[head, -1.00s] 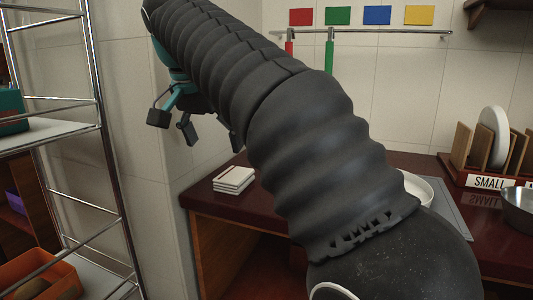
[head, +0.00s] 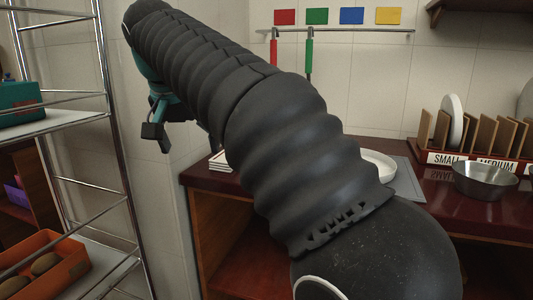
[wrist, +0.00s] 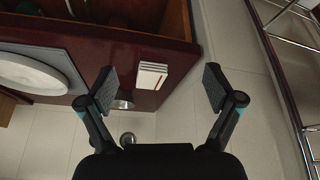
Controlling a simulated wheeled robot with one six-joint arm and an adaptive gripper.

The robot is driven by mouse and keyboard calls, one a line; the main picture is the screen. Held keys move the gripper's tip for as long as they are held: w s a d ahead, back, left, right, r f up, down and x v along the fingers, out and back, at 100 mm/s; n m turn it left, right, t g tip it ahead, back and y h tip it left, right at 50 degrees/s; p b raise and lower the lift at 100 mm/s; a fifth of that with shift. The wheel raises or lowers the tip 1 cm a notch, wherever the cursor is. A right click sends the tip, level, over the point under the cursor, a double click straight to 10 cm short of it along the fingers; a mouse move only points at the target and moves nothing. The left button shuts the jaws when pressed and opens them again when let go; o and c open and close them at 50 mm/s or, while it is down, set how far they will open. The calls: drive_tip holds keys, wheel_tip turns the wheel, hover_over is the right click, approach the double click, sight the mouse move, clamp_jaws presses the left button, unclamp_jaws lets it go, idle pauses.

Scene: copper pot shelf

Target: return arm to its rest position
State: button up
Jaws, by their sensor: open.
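My gripper (wrist: 158,88) is open in the wrist view, its two dark pads wide apart with nothing held between them. The counter edge and a small white stack lie beyond the fingertips in that view. In the head view my arm crosses the middle from lower right to upper left. My gripper (head: 158,130) hangs at the arm's far end, left of the counter and partly hidden behind the arm.
A metal rack (head: 115,140) stands at the left, holding an orange bin (head: 45,262). The dark red counter (head: 440,212) carries a white plate (head: 378,163), a metal bowl (head: 485,181), labelled plate slots and the white stack (wrist: 152,75), partly hidden behind my arm in the head view.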

drive_tip(key=s+d+f+n+y, duration=0.1)
drive_tip(key=s+d+f+n, duration=0.2)
drive_tip(key=f, duration=0.4)
drive_tip(key=d+f+n, duration=0.2)
drive_tip(key=d+f, duration=0.2)
drive_tip(key=f, duration=0.2)
drive_tip(key=s+d+f+m, duration=0.2)
drive_tip(key=s+d+f, duration=0.4)
drive_tip(key=s+d, duration=0.3)
drive_tip(key=s+d+f+m, duration=0.2)
drive_tip(key=s+d+f, duration=0.4)
drive_tip(key=d, duration=0.8)
drive_tip(key=shift+s+d+f+t, duration=0.35)
drive_tip(key=shift+s+f+t, duration=0.05)
drive_tip(key=shift+s, duration=1.35)
